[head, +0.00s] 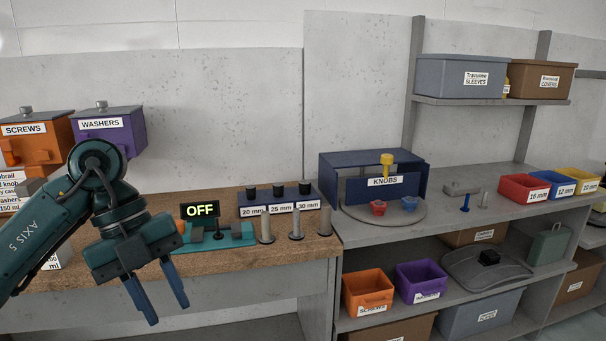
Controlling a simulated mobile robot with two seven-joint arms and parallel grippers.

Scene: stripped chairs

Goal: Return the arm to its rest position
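My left arm comes in from the left in the head view, a dark green arm marked AXIS 5. Its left gripper (159,300) points down in front of the wooden bench's front edge. Its two blue fingers are spread apart, with nothing visible between them. The gripper's body overlaps part of the bench top in the picture. My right gripper is not in the head view.
The wooden bench (280,253) holds an OFF display (200,210), a teal fixture and several upright metal posts. An orange SCREWS box (38,140) and purple WASHERS box (108,132) stand behind the arm. Grey shelves (380,239) with bins stand at right.

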